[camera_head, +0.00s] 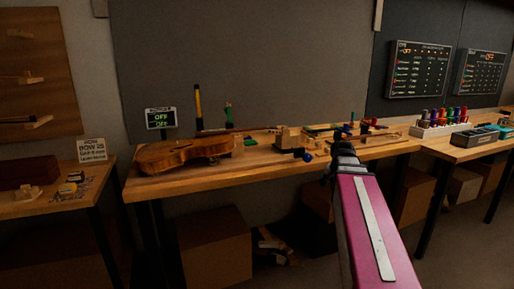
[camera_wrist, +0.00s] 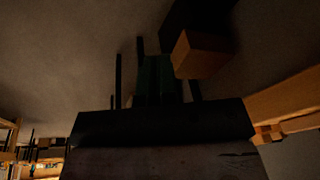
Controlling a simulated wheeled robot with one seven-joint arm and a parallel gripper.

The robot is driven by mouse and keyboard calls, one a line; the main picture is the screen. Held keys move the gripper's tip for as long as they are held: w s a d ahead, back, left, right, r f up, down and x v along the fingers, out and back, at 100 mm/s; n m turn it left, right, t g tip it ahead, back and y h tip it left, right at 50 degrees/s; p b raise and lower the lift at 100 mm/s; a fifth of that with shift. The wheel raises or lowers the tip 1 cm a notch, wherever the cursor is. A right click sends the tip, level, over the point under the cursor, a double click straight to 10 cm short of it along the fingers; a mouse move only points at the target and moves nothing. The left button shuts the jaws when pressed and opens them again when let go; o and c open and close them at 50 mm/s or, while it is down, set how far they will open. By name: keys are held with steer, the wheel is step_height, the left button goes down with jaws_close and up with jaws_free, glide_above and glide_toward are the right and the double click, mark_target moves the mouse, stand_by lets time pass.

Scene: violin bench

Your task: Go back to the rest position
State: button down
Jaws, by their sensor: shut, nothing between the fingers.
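My gripper (camera_head: 343,150) shows in the head view as a small dark shape at the far end of my pink arm. It appears in front of the bench's front edge, right of the middle. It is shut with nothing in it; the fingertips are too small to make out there. The wrist view is dark and does not clearly show the fingers. A violin body (camera_head: 184,155) lies on the left part of the workbench (camera_head: 215,173), apart from my gripper.
Small tools and a wooden block (camera_head: 288,137) lie on the bench behind my gripper. A small OFF display (camera_head: 160,118) stands behind the violin. A rack of coloured handles (camera_head: 440,123) stands at right. Boxes (camera_head: 213,245) sit under the bench. A side table (camera_head: 50,200) is at left.

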steer(key=s+a+f+n+g, duration=0.1)
steer(key=s+a+f+n, duration=0.1)
steer(key=f, duration=0.6)
steer(key=s+a+f+n, duration=0.3)
steer(key=s+a+f, duration=0.2)
steer(key=f, duration=0.3)
steer(key=s+a+f+n+g, duration=0.1)
steer(key=s+a+f, duration=0.3)
steer(key=f, duration=0.4)
steer(key=shift+a+n+g+y, duration=0.3)
steer(key=shift+a+n, duration=0.5)
steer(key=shift+a, duration=0.05)
